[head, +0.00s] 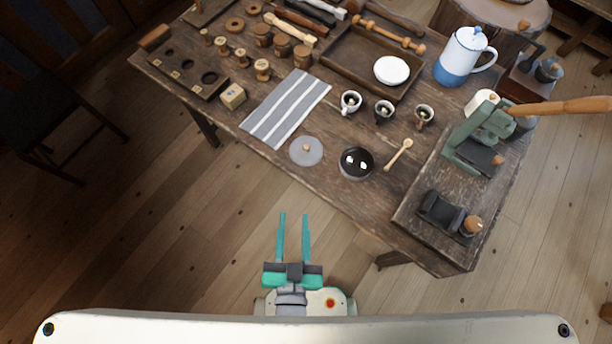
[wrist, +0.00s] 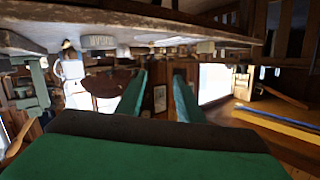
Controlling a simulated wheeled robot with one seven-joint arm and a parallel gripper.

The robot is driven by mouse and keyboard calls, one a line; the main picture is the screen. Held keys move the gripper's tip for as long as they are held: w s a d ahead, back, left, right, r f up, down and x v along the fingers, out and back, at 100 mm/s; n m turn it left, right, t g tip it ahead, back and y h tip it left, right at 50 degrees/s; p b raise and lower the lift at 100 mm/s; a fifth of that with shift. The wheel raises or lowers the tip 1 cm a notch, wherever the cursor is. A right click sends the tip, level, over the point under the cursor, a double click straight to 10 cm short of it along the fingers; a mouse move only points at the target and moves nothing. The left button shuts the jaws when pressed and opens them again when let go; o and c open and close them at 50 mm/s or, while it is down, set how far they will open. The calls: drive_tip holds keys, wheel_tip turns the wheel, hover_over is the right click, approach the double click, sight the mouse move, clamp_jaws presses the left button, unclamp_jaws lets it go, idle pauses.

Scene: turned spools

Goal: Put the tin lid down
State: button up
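The tin lid (head: 306,151) is a flat grey disc with a small wooden knob. It lies on the wooden table (head: 345,190) near the front edge, in the head view. Just right of it stands a dark round pot (head: 357,162) with a shiny top. My gripper (head: 293,214) is in front of the table, apart from the lid, with its two teal fingers spread and nothing between them. The fingers also show in the wrist view (wrist: 160,95), with empty space between them.
A striped cloth (head: 287,108) lies behind the lid. A wooden spoon (head: 399,154) and small cups (head: 383,110) are to the right. A tray (head: 347,58) holds a white bowl (head: 391,70). A white-and-blue jug (head: 463,58) stands back right.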

drive_tip(key=s+d+r+n, duration=0.1)
drive_tip(key=s+d+n, duration=0.1)
drive_tip(key=s, duration=0.3)
drive_tip(key=shift+d+r, duration=0.15)
drive_tip(key=shift+d, duration=0.35)
drive_tip(key=shift+s, duration=0.1)
